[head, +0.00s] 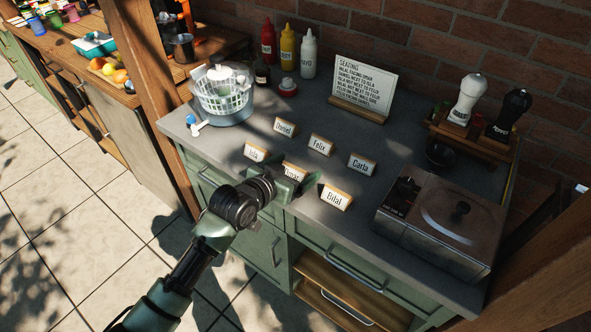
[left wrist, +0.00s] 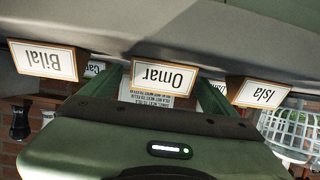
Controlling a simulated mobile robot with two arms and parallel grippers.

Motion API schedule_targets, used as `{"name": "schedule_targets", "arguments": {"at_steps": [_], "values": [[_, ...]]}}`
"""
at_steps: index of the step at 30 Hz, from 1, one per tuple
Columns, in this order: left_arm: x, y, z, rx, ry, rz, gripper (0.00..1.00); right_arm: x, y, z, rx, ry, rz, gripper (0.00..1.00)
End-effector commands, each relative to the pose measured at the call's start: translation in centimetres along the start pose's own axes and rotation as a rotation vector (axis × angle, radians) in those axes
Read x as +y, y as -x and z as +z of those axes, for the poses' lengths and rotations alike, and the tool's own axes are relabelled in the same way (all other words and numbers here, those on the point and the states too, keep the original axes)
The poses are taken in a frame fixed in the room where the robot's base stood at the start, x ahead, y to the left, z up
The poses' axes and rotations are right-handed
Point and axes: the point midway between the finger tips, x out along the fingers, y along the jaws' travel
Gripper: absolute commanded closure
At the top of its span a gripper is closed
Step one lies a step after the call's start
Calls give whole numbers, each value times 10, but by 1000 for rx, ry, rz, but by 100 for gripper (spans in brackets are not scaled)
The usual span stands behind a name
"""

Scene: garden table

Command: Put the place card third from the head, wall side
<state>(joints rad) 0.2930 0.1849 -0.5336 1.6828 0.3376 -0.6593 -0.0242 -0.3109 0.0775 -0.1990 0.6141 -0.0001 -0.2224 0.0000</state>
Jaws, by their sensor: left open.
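Several white place cards on wooden blocks stand on the grey counter (head: 235,150). The back row holds Daniel (head: 285,126), Felix (head: 321,144) and Carla (head: 362,163). The front row holds Isla (head: 255,153), Omar (head: 294,171) and Bilal (head: 336,197). My left gripper (head: 298,185) is open at the Omar card, partly covering it. In the left wrist view, which is upside down, the Omar card (left wrist: 163,76) shows between the two green fingers, with Bilal (left wrist: 45,60) and Isla (left wrist: 262,95) outside them. My right gripper is not in view.
A seating sign (head: 363,86) stands at the back by the brick wall. A metal lidded cooker (head: 440,222) is at the right, with a black bowl (head: 440,154) and mills (head: 466,98) behind.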

Motion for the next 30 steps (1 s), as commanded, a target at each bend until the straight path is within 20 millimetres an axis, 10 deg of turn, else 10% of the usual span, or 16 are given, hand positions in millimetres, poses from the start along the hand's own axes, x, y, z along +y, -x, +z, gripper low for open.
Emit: {"name": "schedule_targets", "arguments": {"at_steps": [7,14,30], "values": [[0,-2,0,0,0,0,11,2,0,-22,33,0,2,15],[0,-2,1,0,0,0,75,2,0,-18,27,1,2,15],[0,7,-24,5,-3,0,76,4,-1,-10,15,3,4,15]]}}
